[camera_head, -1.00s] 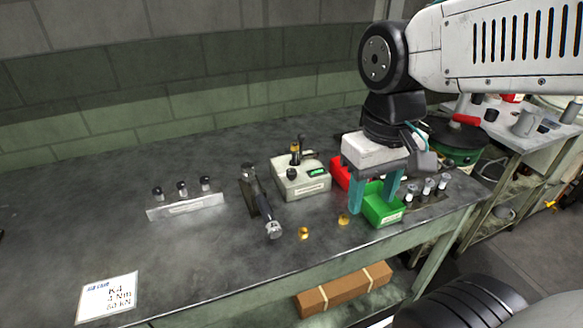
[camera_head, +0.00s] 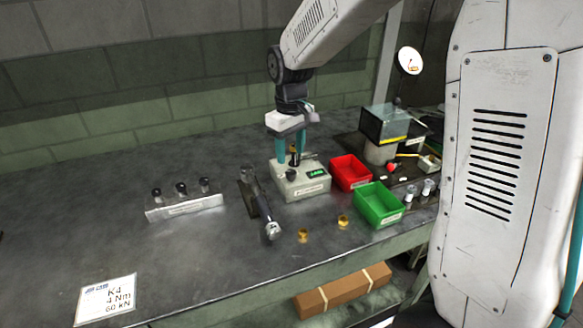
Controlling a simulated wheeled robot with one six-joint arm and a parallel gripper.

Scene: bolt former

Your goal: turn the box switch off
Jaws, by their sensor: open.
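A cream box (camera_head: 308,190) with a green-lit display (camera_head: 316,174) stands on the bench near the middle. It carries a dark knob (camera_head: 290,174) and a post with a brass-coloured part. A dark lever-like part (camera_head: 309,156) lies near level at its back right. I cannot tell which of these parts is the switch. My gripper (camera_head: 293,161) points down over the back of the box, its teal fingers apart on either side of the post. Nothing is clearly held. I cannot tell whether the fingers touch the box's parts.
Red (camera_head: 350,174) and green (camera_head: 379,206) bins stand right of the box. A torque-wrench-like tool (camera_head: 262,207) lies to its left, with two brass pieces (camera_head: 304,236) in front. A rack of dark-topped pins (camera_head: 184,206) stands farther left. A clear-covered device (camera_head: 386,124) stands behind right.

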